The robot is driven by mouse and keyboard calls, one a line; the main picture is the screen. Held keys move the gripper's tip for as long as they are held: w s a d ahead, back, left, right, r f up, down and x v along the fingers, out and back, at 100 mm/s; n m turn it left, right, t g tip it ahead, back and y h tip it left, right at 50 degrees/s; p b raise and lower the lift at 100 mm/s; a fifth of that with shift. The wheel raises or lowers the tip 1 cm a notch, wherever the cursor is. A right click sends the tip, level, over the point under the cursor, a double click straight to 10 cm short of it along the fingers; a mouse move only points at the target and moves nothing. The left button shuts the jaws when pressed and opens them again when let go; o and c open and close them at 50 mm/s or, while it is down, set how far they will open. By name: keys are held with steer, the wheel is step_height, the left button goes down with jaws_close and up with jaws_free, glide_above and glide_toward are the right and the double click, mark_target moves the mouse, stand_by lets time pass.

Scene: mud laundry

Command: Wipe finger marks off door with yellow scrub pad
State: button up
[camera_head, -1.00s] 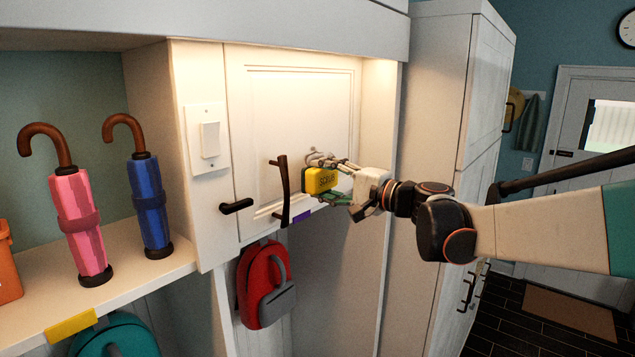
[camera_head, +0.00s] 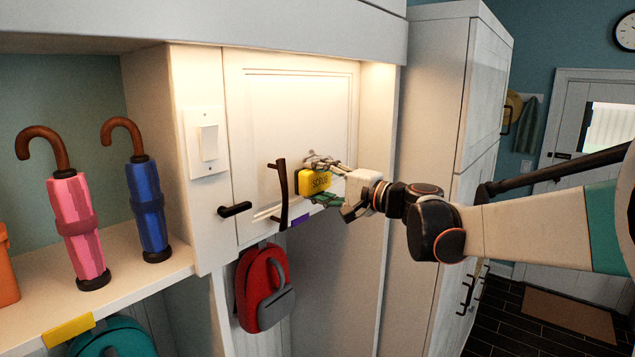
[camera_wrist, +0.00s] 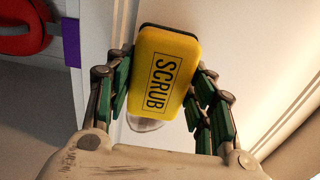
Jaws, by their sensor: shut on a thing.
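My gripper (camera_head: 326,181) is shut on the yellow scrub pad (camera_head: 313,182), which has a dark backing and "SCRUB" printed on its side. The pad is at the lower right part of the white panelled door (camera_head: 290,110), right of its dark upright handle (camera_head: 283,195). In the wrist view the pad (camera_wrist: 163,75) sits between the green-lined fingers, tilted. A greyish smudge (camera_wrist: 147,123) shows on the white surface just below the pad there. In the head view my fingers partly cover that area. I cannot tell whether the pad touches the door.
A red backpack (camera_head: 262,288) hangs below. Pink (camera_head: 76,225) and blue (camera_head: 149,210) umbrellas stand on the left shelf. A tall white cabinet (camera_head: 440,130) stands right.

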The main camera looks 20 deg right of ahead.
mark_target(330, 178)
steer(key=shift+w+a, duration=0.4)
steer(key=shift+w, duration=0.1)
stand_by(0.3)
steer(key=shift+w+d+b, duration=0.25)
steer(key=shift+w+d, duration=0.25)
steer(key=shift+d, duration=0.3)
steer(key=shift+w+d+b, duration=0.25)
steer(key=shift+w+d, duration=0.25)
steer(key=shift+d, duration=0.25)
steer(key=shift+w+d+b, duration=0.85)
steer(key=shift+w+d, duration=2.5)
steer(key=shift+d, duration=1)
steer(key=shift+s+a+b, duration=0.2)
steer(key=shift+s+a, duration=1.25)
steer(key=shift+a, duration=0.55)
steer(key=shift+s+a+b, duration=0.15)
steer(key=shift+s+a, duration=1.35)
steer(key=shift+a, duration=0.45)
steer(key=shift+s+a+b, duration=0.2)
steer(key=shift+s+a, duration=1.25)
steer(key=shift+a, duration=0.55)
steer(key=shift+w+r+p, duration=0.1)
steer(key=shift+r+p, duration=0.65)
steer(key=shift+r, duration=0.55)
steer(key=w+d, duration=0.4)
steer(key=d, duration=0.2)
steer(key=shift+w+d+b, duration=0.15)
steer(key=shift+b, duration=0.3)
